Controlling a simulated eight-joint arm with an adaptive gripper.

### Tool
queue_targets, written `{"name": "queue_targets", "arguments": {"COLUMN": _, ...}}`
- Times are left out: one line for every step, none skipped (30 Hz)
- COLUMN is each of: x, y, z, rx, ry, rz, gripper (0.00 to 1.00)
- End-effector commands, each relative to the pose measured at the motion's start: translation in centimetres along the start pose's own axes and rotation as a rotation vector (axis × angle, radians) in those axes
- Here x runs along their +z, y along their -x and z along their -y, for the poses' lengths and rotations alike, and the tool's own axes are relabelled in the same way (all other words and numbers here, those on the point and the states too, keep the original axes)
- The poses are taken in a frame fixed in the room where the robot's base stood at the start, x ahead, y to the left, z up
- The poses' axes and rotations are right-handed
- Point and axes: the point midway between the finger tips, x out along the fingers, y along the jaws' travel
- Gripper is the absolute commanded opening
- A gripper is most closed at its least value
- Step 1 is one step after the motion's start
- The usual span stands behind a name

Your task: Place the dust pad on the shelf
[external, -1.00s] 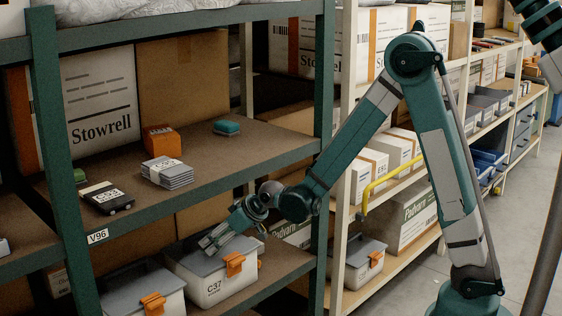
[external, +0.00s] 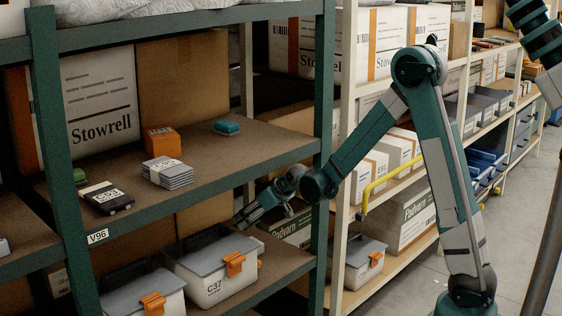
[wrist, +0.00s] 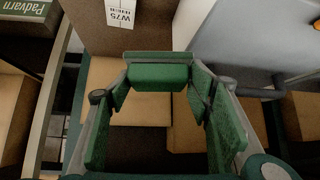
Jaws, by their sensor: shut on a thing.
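The dust pad appears to be the green block (wrist: 157,76) between my fingertips in the wrist view. My gripper (wrist: 158,84) is shut on its two ends. In the external view my gripper (external: 243,217) is above the lower shelf (external: 262,283), near the green rack post, pointing left. The pad cannot be made out there. The middle shelf (external: 215,158) is above and left of my gripper. A teal pad (external: 227,128) lies toward its right, and a small green item (external: 79,176) is partly hidden at its left.
The middle shelf also holds an orange box (external: 161,141), a stack of grey packs (external: 168,173) and a black device (external: 106,197). Bare room lies right of the stack. The green post (external: 323,120) is close to my arm.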

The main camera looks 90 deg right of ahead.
Motion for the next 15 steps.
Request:
{"name": "queue_targets", "arguments": {"x": 0.2, "y": -0.3, "z": -0.8, "rx": 0.002, "ry": -0.002, "rz": 0.0, "gripper": 0.36}}
{"name": "queue_targets", "arguments": {"x": 0.2, "y": -0.4, "z": -1.2, "rx": 0.002, "ry": -0.001, "rz": 0.0, "gripper": 0.36}}
{"name": "queue_targets", "arguments": {"x": 0.3, "y": -0.5, "z": -1.7, "rx": 0.003, "ry": -0.002, "rz": 0.001, "gripper": 0.36}}
{"name": "queue_targets", "arguments": {"x": 0.3, "y": -0.6, "z": -2.1, "rx": 0.003, "ry": -0.003, "rz": 0.001, "gripper": 0.36}}
{"name": "queue_targets", "arguments": {"x": 0.4, "y": -0.7, "z": -2.5, "rx": 0.003, "ry": -0.004, "rz": 0.001, "gripper": 0.36}}
{"name": "queue_targets", "arguments": {"x": 1.1, "y": -0.5, "z": -2.8, "rx": 0.009, "ry": -0.009, "rz": 0.001, "gripper": 0.36}}
{"name": "queue_targets", "arguments": {"x": 1.6, "y": -0.4, "z": -3.0, "rx": 0.013, "ry": -0.013, "rz": 0.001, "gripper": 0.36}}
{"name": "queue_targets", "arguments": {"x": 2.0, "y": -0.4, "z": -3.4, "rx": 0.018, "ry": -0.017, "rz": 0.001, "gripper": 0.36}}
{"name": "queue_targets", "arguments": {"x": 2.6, "y": -0.3, "z": -3.8, "rx": 0.024, "ry": -0.023, "rz": 0.0, "gripper": 0.36}}
{"name": "queue_targets", "arguments": {"x": 3.1, "y": -0.2, "z": -4.2, "rx": 0.029, "ry": -0.028, "rz": 0.0, "gripper": 0.36}}
{"name": "queue_targets", "arguments": {"x": 3.7, "y": -0.1, "z": -4.5, "rx": 0.034, "ry": -0.032, "rz": 0.0, "gripper": 0.36}}
{"name": "queue_targets", "arguments": {"x": 4.3, "y": -0.1, "z": -5.0, "rx": 0.041, "ry": -0.039, "rz": 0.0, "gripper": 0.36}}
{"name": "queue_targets", "arguments": {"x": 5.0, "y": 0.0, "z": -5.3, "rx": 0.046, "ry": -0.045, "rz": 0.0, "gripper": 0.36}}
{"name": "queue_targets", "arguments": {"x": 5.5, "y": 0.1, "z": -5.7, "rx": 0.051, "ry": -0.051, "rz": 0.0, "gripper": 0.36}}
{"name": "queue_targets", "arguments": {"x": 6.4, "y": 0.3, "z": -6.2, "rx": 0.059, "ry": -0.06, "rz": 0.0, "gripper": 0.36}}
